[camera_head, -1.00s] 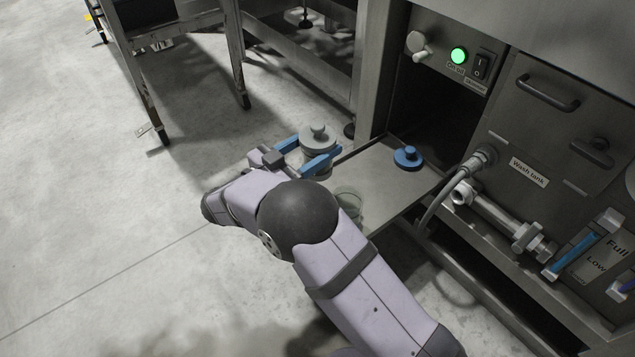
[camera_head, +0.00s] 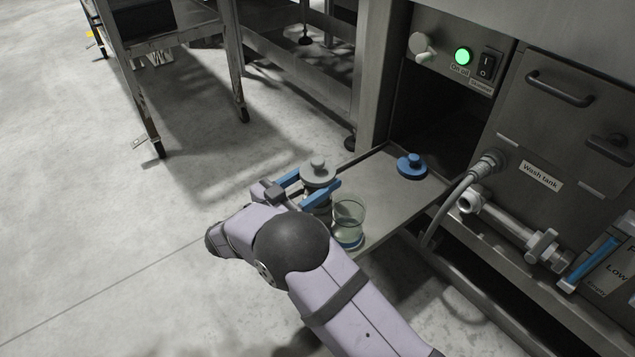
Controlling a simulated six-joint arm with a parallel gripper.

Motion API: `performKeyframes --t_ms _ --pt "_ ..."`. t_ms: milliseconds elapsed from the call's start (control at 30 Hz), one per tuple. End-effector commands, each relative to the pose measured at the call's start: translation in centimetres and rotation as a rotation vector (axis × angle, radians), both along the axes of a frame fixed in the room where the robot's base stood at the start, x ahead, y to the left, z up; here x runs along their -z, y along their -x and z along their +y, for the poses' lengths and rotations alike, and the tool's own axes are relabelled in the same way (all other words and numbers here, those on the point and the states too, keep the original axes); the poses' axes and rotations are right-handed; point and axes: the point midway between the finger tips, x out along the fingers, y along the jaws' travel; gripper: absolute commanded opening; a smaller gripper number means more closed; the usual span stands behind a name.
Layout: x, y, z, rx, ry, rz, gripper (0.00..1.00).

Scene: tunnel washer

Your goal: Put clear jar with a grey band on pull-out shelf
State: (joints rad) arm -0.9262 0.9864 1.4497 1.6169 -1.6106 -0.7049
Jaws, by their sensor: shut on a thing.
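My gripper (camera_head: 316,190) has blue fingers shut around a jar with a grey knobbed lid (camera_head: 318,173). I take this to be the clear jar with a grey band; the fingers hide most of its body, and I cannot make out the band. The pull-out shelf (camera_head: 374,191) is a flat metal plate extending from the dark opening. The held jar is upright at the shelf's left edge; I cannot tell whether it touches the shelf.
A clear open jar with a blue band (camera_head: 348,224) stands on the near part of the shelf, close beside the held jar. A blue knobbed lid (camera_head: 411,166) lies at the shelf's back. A grey hose (camera_head: 447,205) hangs right of the shelf. The shelf's middle is clear.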

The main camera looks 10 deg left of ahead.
Motion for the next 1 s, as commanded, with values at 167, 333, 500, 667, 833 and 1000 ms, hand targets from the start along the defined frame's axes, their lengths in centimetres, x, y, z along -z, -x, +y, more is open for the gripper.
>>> performKeyframes --t_ms 167,333,500,667,833,1000 --pt "-0.29 -0.03 0.03 0.000 0.000 -0.004 0.00" --pt "0.03 -0.02 0.02 0.000 0.000 -0.004 0.00" --pt "0.22 -0.01 0.01 0.000 -0.001 -0.001 0.72" --pt "0.21 -0.01 0.01 0.000 -0.001 -0.001 0.72" --pt "-0.05 -0.01 0.01 0.000 -0.001 -0.001 0.72" --pt "-0.39 0.92 0.92 -0.004 0.001 0.001 0.72"
